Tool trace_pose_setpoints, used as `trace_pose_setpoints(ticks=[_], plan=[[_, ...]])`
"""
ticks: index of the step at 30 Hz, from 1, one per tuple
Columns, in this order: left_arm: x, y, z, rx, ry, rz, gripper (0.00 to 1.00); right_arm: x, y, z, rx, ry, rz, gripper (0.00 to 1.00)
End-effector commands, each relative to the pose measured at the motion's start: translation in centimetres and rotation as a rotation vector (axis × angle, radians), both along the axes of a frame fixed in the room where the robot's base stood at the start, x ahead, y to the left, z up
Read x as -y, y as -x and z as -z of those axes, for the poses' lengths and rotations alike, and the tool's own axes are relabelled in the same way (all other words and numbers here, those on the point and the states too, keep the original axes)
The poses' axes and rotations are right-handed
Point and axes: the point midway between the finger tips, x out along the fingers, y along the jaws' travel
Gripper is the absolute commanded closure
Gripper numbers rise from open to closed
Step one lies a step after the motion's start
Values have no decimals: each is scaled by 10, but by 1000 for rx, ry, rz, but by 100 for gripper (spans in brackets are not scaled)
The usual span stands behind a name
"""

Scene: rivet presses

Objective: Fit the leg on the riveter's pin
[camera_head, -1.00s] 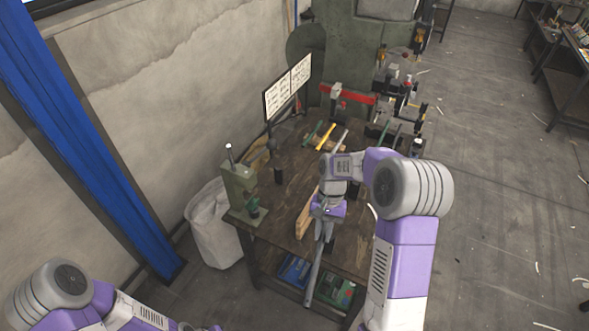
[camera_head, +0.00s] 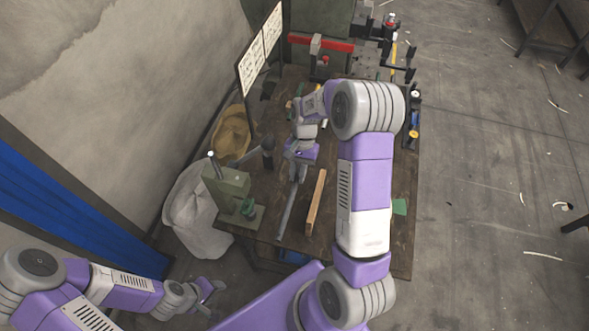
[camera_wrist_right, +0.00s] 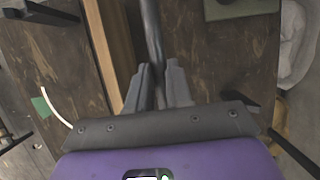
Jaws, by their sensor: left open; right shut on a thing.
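The leg is a long grey metal bar (camera_head: 287,212) held over the table, its near end towards the front edge. My right gripper (camera_head: 300,163) is shut on it. The right wrist view shows the bar (camera_wrist_right: 152,35) running between the closed fingers (camera_wrist_right: 160,82). The riveter (camera_head: 228,187) is a green press with a ball-topped lever, on the table's front left corner, left of the bar and apart from it. Its pin is too small to make out. A corner of its base (camera_wrist_right: 240,8) shows in the right wrist view. My left gripper (camera_head: 210,292) is open and empty, below left of the table.
A wooden block (camera_head: 315,203) lies just right of the bar. A dark upright post (camera_head: 267,150) stands behind the riveter. A sign board (camera_head: 260,50) and a red-barred machine (camera_head: 320,42) are further back. A white sack (camera_head: 190,215) stands on the floor left of the table.

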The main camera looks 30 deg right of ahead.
Motion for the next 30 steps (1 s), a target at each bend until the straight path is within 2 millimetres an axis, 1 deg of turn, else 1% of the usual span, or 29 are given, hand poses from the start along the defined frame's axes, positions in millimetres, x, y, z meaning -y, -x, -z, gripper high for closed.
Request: trace_pose_setpoints(ticks=[7,11,30], plan=[[0,-1,-4,1,0,0,57,-2,1,-2,0,-2,2,100],[0,-1,-4,2,0,-1,57,-3,-8,0,0,-2,2,100],[0,-1,-7,1,0,0,57,-13,-71,7,1,-2,1,100]])
